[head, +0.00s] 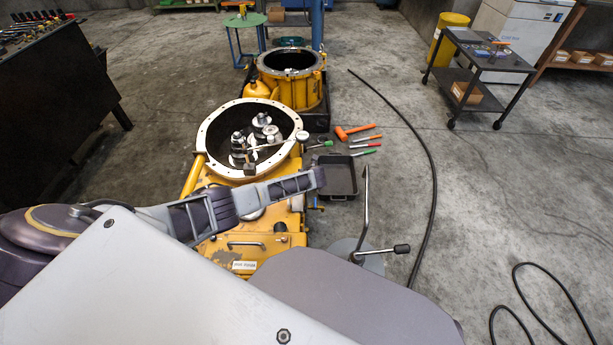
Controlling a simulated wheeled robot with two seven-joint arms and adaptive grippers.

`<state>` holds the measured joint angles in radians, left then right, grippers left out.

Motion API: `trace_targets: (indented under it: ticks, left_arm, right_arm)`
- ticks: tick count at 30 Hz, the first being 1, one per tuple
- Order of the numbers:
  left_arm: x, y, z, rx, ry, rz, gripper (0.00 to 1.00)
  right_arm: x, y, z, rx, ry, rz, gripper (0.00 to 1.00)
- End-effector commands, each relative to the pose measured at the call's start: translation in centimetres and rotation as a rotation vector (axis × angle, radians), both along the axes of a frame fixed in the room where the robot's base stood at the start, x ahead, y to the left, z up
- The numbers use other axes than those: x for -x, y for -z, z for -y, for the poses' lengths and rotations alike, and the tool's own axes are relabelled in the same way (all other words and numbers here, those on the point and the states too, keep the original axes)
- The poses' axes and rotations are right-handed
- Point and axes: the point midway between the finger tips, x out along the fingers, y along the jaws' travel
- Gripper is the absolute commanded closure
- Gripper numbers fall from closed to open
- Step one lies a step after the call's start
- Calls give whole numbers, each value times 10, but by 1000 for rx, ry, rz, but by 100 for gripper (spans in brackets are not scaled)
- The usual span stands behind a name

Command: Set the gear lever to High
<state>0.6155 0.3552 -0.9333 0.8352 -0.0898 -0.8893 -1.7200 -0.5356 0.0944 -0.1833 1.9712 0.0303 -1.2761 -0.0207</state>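A tall upright metal rod (365,205) and a shorter, nearly horizontal handle with a black knob (402,249) rise from a grey plate right of the yellow transmission housing (205,180). I cannot tell which of the two is the gear lever, nor read a High mark. My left gripper (318,178) reaches from the left across the housing, its tip left of the tall rod and apart from it in the picture. It is seen side-on, so its opening is unclear, and nothing shows held. My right gripper is not in view.
A black hose (428,175) curves across the floor at right. A dark cart (484,65) stands farther back. The floor between is open.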

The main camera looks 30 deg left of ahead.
Motion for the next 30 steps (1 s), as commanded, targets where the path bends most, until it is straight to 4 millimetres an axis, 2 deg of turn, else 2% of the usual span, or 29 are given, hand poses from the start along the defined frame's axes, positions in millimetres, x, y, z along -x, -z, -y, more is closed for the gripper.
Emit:
trace_targets:
  ticks: [11, 12, 17, 30]
  left_arm:
    - [-1, 2, -2, 6, -1, -12, 100]
    - [-1, 2, -1, 6, -1, -12, 67]
    - [-1, 1, -1, 6, -1, -12, 46]
    - [-1, 0, 0, 7, 1, -10, 45]
  right_arm:
    - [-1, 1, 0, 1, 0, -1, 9]
    - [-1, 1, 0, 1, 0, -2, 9]
    - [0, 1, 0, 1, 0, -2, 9]
    - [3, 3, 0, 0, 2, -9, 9]
